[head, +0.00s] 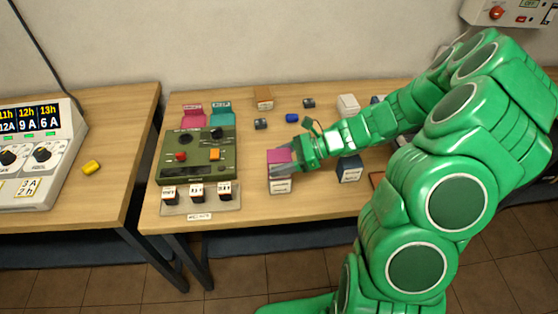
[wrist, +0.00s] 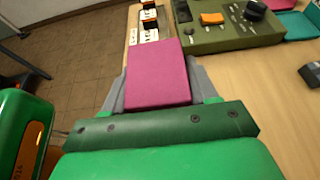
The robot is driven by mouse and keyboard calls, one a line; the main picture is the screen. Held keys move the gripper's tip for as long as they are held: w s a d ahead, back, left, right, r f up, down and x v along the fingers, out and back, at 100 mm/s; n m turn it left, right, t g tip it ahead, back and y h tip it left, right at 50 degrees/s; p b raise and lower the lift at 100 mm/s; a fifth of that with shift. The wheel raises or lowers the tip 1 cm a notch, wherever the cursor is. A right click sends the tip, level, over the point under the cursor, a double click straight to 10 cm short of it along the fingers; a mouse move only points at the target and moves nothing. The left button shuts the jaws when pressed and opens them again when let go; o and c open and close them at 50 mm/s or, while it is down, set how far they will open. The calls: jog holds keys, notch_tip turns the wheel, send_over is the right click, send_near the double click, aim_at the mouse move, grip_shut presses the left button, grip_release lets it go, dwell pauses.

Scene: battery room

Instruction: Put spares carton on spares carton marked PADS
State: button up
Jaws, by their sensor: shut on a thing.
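My gripper (head: 290,160) is shut on a magenta-topped carton (head: 279,156), near the front edge of the bench. In the wrist view the magenta carton (wrist: 157,75) sits between the two grey fingers (wrist: 157,90). In the head view a white labelled face (head: 280,186) shows just below the magenta top. I cannot tell whether it belongs to the held carton or to another carton under it. A dark blue carton with a white label (head: 350,168) stands to the right of my gripper. The lettering is too small to read, so I cannot tell which carton is marked PADS.
A green control panel (head: 205,153) stands to the left, with a row of black blocks (head: 197,192) in front. Pink (head: 192,113) and teal (head: 221,113) trays lie behind it. A brown carton (head: 263,98), a white carton (head: 348,104) and several small blocks stand farther back.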

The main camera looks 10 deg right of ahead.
jog(key=shift+f, duration=0.1)
jog(key=o, duration=1.2)
